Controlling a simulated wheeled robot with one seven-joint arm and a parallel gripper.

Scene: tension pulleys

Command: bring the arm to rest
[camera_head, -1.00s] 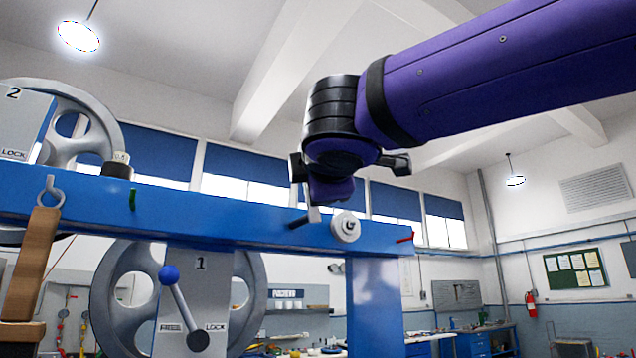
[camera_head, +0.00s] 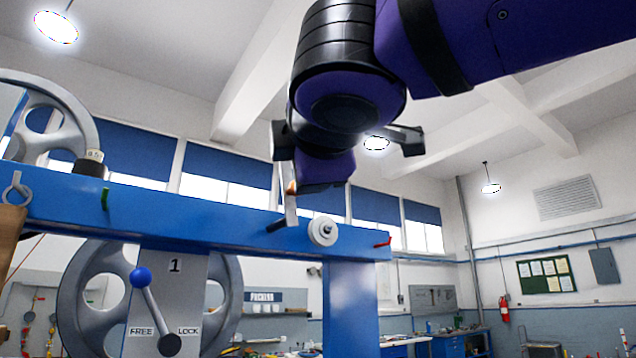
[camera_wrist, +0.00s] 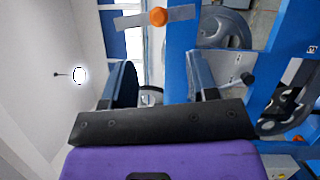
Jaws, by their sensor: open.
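My purple arm (camera_head: 540,40) reaches in from the upper right in the head view, bent at a black joint, with the hand in front of the windows and above the blue beam (camera_head: 200,222). In the wrist view my gripper (camera_wrist: 163,82) is open, its two dark fingers wide apart with nothing between them. In the head view its fingertips are hard to make out. A grey upright piece with an orange tip (camera_head: 291,188) shows just below the hand, partly hidden; an orange knob on a grey plate (camera_wrist: 158,16) shows beyond the fingers in the wrist view.
Below the beam is a grey wheel (camera_head: 80,300) with a blue-knobbed lever (camera_head: 140,278) on a panel marked 1, FREE and LOCK. A white roller (camera_head: 322,231) and a red pin (camera_head: 383,242) sit on the beam's right end. Open room lies to the right.

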